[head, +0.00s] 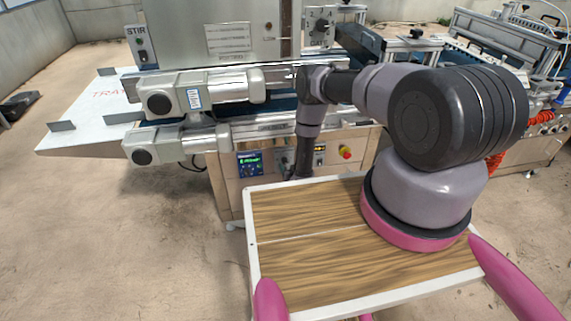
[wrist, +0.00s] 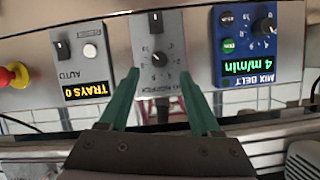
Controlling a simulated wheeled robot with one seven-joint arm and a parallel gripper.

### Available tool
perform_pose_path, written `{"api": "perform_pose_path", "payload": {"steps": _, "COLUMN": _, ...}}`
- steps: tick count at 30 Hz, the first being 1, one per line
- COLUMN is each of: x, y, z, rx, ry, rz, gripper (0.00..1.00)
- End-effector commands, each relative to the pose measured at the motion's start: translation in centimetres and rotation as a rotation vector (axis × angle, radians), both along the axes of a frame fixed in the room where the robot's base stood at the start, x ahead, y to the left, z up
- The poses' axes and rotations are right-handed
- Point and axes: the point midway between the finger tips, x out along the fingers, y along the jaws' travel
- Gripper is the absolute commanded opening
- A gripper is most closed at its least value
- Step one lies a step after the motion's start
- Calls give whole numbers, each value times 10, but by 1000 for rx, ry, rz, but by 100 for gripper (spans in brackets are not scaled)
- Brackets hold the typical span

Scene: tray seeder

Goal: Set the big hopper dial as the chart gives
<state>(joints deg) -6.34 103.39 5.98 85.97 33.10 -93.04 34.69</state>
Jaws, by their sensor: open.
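In the wrist view, which looks upside down, a grey panel with a small dial (wrist: 159,58) carries marks around it and a label that seems to read HOPPER. My gripper (wrist: 160,75) is open, its green fingers at either side of the dial's lower part and nothing held. I cannot tell whether they touch the panel. In the head view, a chart plate (head: 228,39) is on the steel hopper body; its lines are too small to read. A dark knob on a plate (head: 320,25) sits right of it. My fingertips are hidden there.
Beside the dial are the MIX BELT box (wrist: 260,45), reading 4 m/min, and the TRAYS counter (wrist: 84,91), reading 0. A red and yellow stop button (wrist: 14,75) is at the left. A black selector (wrist: 155,22) shares the grey panel.

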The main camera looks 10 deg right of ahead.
Motion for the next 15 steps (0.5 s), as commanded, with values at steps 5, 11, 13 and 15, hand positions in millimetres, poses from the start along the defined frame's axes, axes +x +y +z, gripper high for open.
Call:
{"api": "perform_pose_path", "payload": {"steps": 5, "x": 31, "y": 2, "z": -12, "rx": -1, "ry": -2, "rz": 2, "gripper": 64}}
{"api": "perform_pose_path", "payload": {"steps": 11, "x": 51, "y": 2, "z": -21, "rx": 0, "ry": 0, "rz": 1, "gripper": 64}}
{"api": "perform_pose_path", "payload": {"steps": 13, "x": 54, "y": 2, "z": -22, "rx": 0, "ry": 0, "rz": 1, "gripper": 64}}
{"api": "perform_pose_path", "payload": {"steps": 15, "x": 55, "y": 2, "z": -23, "rx": 0, "ry": 1, "rz": 0, "gripper": 64}}
